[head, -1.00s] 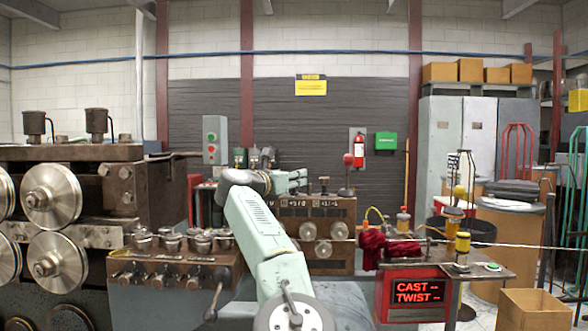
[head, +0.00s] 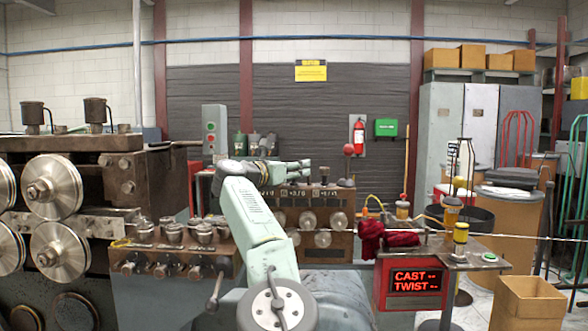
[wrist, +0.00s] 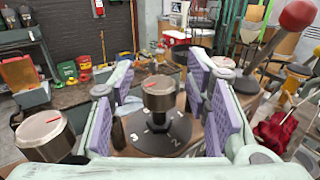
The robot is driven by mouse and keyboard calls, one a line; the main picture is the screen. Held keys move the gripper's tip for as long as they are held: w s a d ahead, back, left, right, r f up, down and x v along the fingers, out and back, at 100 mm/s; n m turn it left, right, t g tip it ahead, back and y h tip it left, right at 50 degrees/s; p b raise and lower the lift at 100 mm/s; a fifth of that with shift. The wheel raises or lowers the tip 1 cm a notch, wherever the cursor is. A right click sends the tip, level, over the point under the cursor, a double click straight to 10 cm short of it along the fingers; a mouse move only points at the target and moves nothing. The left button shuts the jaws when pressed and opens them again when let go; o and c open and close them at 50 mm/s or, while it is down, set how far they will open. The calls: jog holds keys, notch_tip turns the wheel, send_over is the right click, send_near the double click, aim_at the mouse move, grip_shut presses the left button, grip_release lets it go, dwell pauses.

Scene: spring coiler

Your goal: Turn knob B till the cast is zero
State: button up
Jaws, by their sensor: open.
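A knob (wrist: 158,92) with a silver cap and a red mark stands upright on a black numbered dial (wrist: 150,135) in the wrist view. My gripper (wrist: 165,88) is open, its purple-padded fingers on both sides of this knob with gaps showing. I cannot read a letter on the knob. A similar silver knob (wrist: 45,132) stands at left, outside the fingers. In the head view my gripper (head: 302,174) is above the brown roller box (head: 318,220), left of a dark knob (head: 324,176). The red display (head: 416,281) reads CAST and TWIST, each followed by dashes.
A red-ball lever (wrist: 290,25) rises close right of my fingers in the wrist view. A red cloth (head: 385,237) lies by the wire above the display. Several knobs line the left box (head: 170,265). A carton (head: 527,300) stands at lower right.

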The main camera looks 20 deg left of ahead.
jog(key=shift+s+a, duration=0.1)
jog(key=shift+s+a, duration=0.2)
jog(key=shift+s, duration=0.25)
jog(key=v, duration=1)
jog(key=shift+s, duration=0.4)
